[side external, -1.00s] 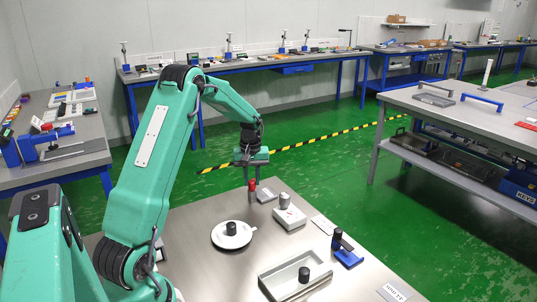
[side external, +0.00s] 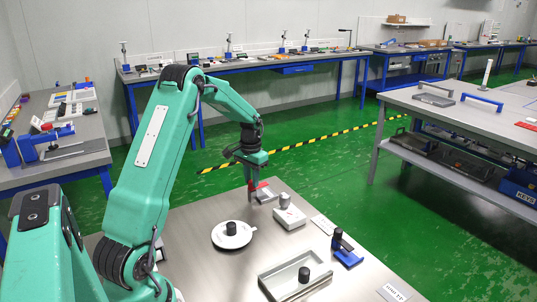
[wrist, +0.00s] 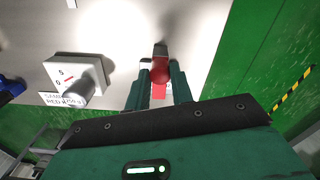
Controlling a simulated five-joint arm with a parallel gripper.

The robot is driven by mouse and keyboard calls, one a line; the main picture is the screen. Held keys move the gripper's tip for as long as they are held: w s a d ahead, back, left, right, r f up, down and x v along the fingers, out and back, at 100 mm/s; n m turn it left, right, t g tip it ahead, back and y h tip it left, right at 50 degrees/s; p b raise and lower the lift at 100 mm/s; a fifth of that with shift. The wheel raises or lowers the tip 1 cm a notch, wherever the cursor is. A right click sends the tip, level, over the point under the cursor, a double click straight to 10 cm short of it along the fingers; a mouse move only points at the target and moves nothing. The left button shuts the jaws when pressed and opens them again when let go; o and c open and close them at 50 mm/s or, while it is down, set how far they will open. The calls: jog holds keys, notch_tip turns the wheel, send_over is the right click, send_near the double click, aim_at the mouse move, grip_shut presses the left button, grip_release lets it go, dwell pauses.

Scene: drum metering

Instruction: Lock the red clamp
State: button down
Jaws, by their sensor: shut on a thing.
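My gripper is shut on the red clamp. The fingers hide part of the clamp, and I cannot tell its lock state.
A white box with a grey knob (side external: 290,218) stands close to the right of the clamp; its face shows in the wrist view (wrist: 78,72). A white dish (side external: 232,241), a grey tray (side external: 268,286) and a blue holder (side external: 348,258) stand nearer on the table.

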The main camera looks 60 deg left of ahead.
jog(key=shift+m, duration=0.3)
jog(key=c, duration=1.2)
grip_release()
jog(key=shift+r, duration=0.1)
jog(key=shift+r, duration=3.85)
